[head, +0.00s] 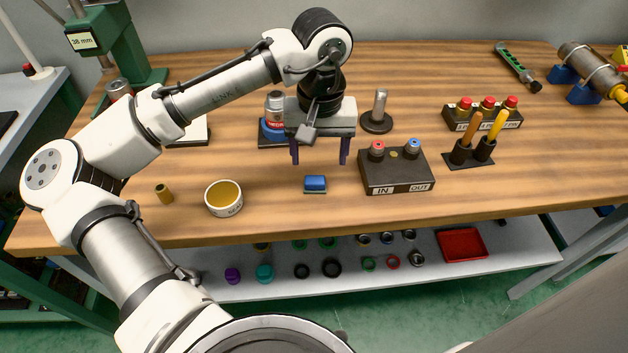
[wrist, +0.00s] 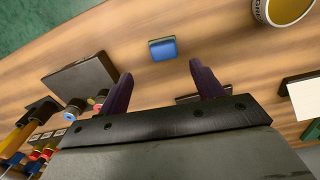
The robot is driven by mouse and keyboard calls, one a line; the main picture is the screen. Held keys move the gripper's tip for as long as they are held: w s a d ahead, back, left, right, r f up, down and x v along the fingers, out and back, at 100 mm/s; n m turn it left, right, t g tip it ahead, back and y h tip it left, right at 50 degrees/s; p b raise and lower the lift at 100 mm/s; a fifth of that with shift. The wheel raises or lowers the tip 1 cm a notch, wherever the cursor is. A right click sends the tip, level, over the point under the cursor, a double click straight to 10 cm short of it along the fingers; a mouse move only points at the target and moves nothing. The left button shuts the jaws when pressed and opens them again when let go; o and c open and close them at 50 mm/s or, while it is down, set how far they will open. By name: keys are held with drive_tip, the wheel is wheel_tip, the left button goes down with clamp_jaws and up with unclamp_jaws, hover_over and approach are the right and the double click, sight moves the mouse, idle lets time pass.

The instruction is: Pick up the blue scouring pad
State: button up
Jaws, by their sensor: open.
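The blue scouring pad (head: 315,184) lies flat on the wooden workbench, near its front edge, in the middle of the head view. It has a thin greenish layer along its lower edge. In the wrist view the pad (wrist: 163,48) lies beyond the fingertips, with bare wood around it. My gripper (head: 319,163) is above the bench, just behind the pad in the head view, pointing down. Its two dark purple fingers (wrist: 160,72) are apart with nothing between them. Nothing hides the pad.
A black IN/OUT block (head: 396,172) stands right of the pad. A white tub with yellow contents (head: 224,198) and a small brass cylinder (head: 164,193) stand to the left.

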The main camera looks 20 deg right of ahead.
sight(315, 179)
drive_tip(key=shift+s+a+f+p, duration=0.1)
drive_tip(key=shift+a+f+p, duration=0.15)
drive_tip(key=shift+f, duration=1.2)
drive_tip(key=shift+s+a+f+p, duration=0.1)
drive_tip(key=shift+a+f+p, duration=0.1)
drive_tip(key=shift+f, duration=1.25)
drive_tip(key=c, duration=1.1)
drive_tip(key=shift+o, duration=0.2)
wheel_tip(315, 179, up, 10)
drive_tip(key=shift+b, duration=0.35)
drive_tip(key=o, duration=0.4)
drive_tip(key=c, duration=0.3)
drive_tip(key=shift+w, duration=0.1)
drive_tip(key=shift+d, duration=0.1)
